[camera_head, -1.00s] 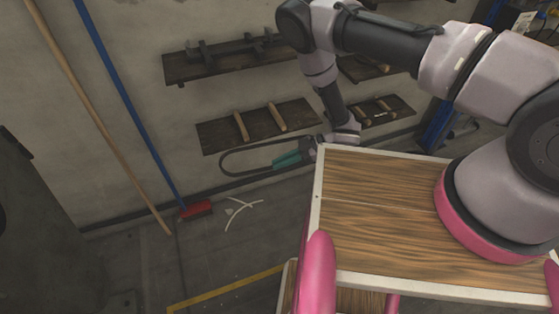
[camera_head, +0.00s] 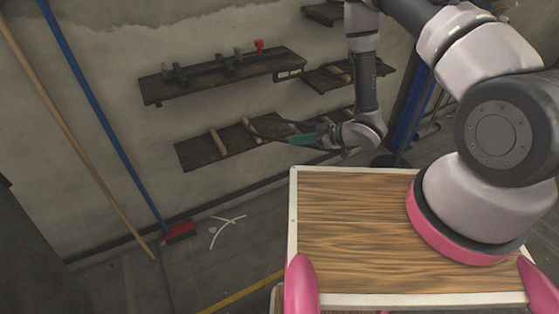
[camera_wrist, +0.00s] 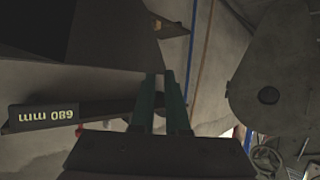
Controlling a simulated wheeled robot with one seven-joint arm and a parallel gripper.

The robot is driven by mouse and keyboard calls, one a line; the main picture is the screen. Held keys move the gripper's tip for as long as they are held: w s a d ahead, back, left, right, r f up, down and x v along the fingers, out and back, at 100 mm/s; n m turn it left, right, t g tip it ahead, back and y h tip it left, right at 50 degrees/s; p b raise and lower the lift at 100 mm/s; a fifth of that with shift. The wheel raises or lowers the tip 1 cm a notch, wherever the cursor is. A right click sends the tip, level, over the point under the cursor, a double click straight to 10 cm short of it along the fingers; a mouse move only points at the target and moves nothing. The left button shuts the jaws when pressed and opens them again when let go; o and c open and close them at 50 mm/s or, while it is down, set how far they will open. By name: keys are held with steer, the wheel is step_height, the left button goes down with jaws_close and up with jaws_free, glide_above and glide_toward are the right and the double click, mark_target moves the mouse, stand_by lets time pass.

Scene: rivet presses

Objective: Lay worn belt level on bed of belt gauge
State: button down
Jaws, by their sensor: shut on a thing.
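My gripper (camera_head: 303,141) has teal fingers and is shut on the worn belt (camera_head: 262,119), a thin black loop. The loop reaches left from the fingers, in front of the lower shelf in the head view. The belt gauge appears to be the upper dark board (camera_head: 215,82) on the wall, with a rail, upright dark blocks and a small red piece. My gripper is below and right of it, and the belt is apart from its bed. In the wrist view the green fingers (camera_wrist: 160,80) point up; the belt is hard to make out there.
A lower shelf (camera_head: 205,153) with wooden handles is behind the belt. More small shelves (camera_head: 345,72) are to the right.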

steer(key=w+d+r+m+t+h, duration=0.2)
steer(key=w+d+r+m+h, duration=0.2)
steer(key=w+d+r, duration=0.2)
steer(key=w+d+r+m+t+h, duration=0.3)
steer(key=w+d+r+m+h, duration=0.1)
steer(key=d, duration=0.7)
steer(key=w+d+r+m+t+h, duration=0.3)
steer(key=w+d+r+m, duration=0.3)
steer(key=w+d+r, duration=0.2)
steer(key=shift+d+r+h, duration=0.25)
steer(key=shift+r+h, duration=0.05)
steer(key=shift+h, duration=0.3)
steer(key=shift+w+r, duration=0.1)
